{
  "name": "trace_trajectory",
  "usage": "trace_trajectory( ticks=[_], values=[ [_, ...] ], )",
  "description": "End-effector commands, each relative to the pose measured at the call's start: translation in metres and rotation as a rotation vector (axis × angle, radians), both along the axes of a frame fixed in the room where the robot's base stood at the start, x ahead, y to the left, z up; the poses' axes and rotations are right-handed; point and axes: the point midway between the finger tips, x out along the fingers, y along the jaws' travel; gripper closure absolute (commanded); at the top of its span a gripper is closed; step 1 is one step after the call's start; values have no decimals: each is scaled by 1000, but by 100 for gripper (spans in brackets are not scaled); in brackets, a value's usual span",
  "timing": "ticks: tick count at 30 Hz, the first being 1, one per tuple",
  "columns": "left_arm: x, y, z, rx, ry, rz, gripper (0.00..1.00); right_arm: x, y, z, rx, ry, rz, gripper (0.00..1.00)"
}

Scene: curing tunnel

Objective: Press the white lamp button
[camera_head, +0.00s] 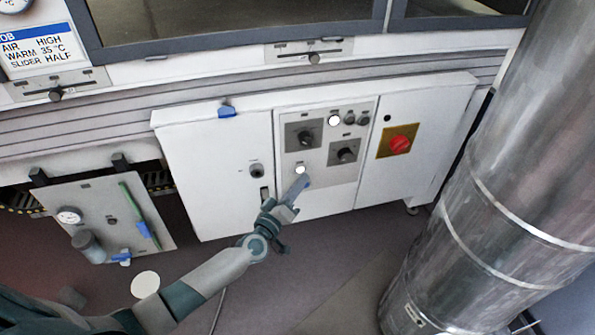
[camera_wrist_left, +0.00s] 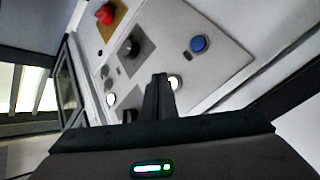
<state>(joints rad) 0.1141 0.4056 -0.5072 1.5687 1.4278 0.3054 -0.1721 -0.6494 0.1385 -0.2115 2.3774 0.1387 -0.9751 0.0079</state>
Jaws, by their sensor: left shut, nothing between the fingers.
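The white lamp button (camera_head: 300,170) is lit on the light panel of the white cabinet. It also shows in the left wrist view (camera_wrist_left: 174,83), partly behind my fingers. My left gripper (camera_head: 301,181) is shut and empty, its tips just below the button in the head view. In the left wrist view the closed fingers (camera_wrist_left: 160,79) overlap the button's left edge. I cannot tell whether they touch it. A blue button (camera_wrist_left: 199,45) sits near the white one; only a sliver shows in the head view. My right gripper is not in view.
A second lit white lamp (camera_head: 334,120) and two black knobs (camera_head: 305,138) (camera_head: 345,152) are higher on the panel. A red knob (camera_head: 400,144) on a yellow plate is to the right. A large metal cylinder (camera_head: 500,190) stands at the right.

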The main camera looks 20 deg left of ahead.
Motion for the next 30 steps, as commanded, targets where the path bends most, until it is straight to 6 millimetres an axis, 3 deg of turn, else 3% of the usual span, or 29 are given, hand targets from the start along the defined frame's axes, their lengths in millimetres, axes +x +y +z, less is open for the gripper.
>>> trace_trajectory(
  ticks=[6, 30],
  values=[
    [3, 2, 0, 1, 0, 0, 100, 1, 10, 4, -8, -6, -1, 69],
    [3, 2, 0, 0, 0, 0, 100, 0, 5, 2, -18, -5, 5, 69]
  ],
)
